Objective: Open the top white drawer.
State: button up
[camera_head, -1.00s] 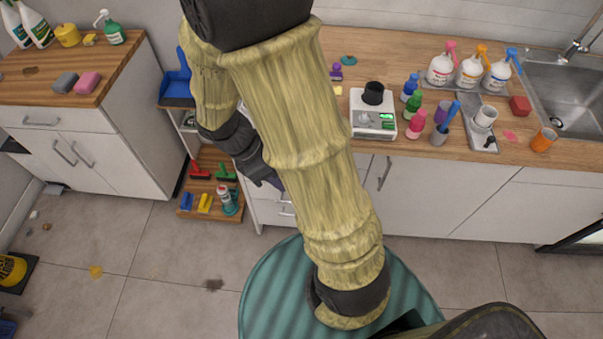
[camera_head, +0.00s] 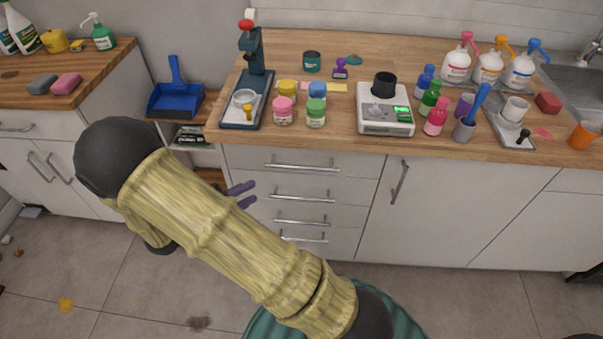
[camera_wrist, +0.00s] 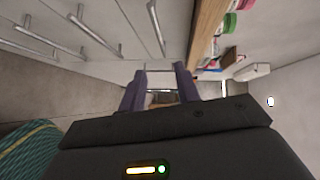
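The top white drawer (camera_head: 345,162) is at the head of a stack of white drawers, just under the wooden counter edge, and looks shut. Its metal bar handle (camera_head: 302,166) shows in the head view; in the wrist view, the handle (camera_wrist: 155,28) is the bar nearest the counter. My gripper (camera_head: 248,194) has purple fingers and is to the left of the handle and a little lower in the picture, apart from it. In the wrist view the fingers of my gripper (camera_wrist: 160,72) stand apart with nothing between them.
Lower drawers with handles (camera_head: 302,196) lie below. A cabinet door (camera_head: 450,210) is to the right. The wooden counter (camera_head: 340,138) holds jars, a scale (camera_head: 385,118) and bottles. A blue dustpan (camera_head: 175,98) sits left of the counter. The floor in front is mostly clear.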

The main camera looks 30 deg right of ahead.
aim_at(301, 167)
jog(key=shift+d, duration=0.1)
jog(key=b+x, duration=0.2)
jog(key=x, duration=1.5)
jog(key=shift+s+d+r, duration=0.1)
jog(key=shift+d, duration=0.1)
grip_shut()
